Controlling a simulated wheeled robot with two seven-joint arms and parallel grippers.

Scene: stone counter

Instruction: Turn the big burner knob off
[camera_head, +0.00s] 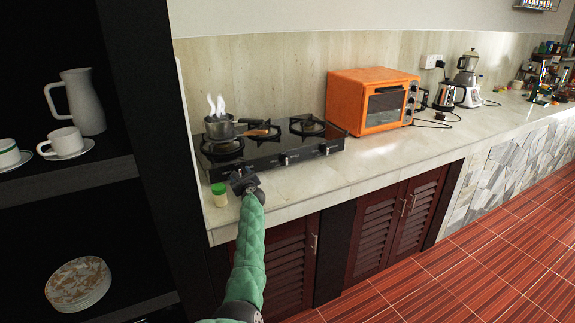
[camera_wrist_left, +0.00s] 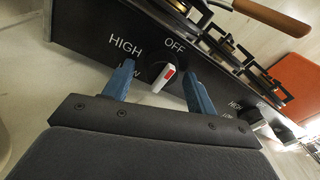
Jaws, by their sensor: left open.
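The black gas stove (camera_head: 268,151) stands on the stone counter, with a steaming pot (camera_head: 219,131) on its left burner. In the left wrist view, a burner knob (camera_wrist_left: 163,77) with a white bar and a red mark sits on the stove's front panel. OFF is printed above it, HIGH to its left, and LOW lies partly behind a finger. My left gripper (camera_wrist_left: 157,82) is open, its blue fingers on either side of the knob; contact cannot be told. In the head view, my left gripper (camera_head: 243,181) is at the stove's front left and hides this knob. My right gripper is not in view.
A small jar with a green lid (camera_head: 219,194) stands on the counter just left of my gripper. An orange toaster oven (camera_head: 372,101) stands right of the stove. A second knob (camera_wrist_left: 256,121) is further right on the panel.

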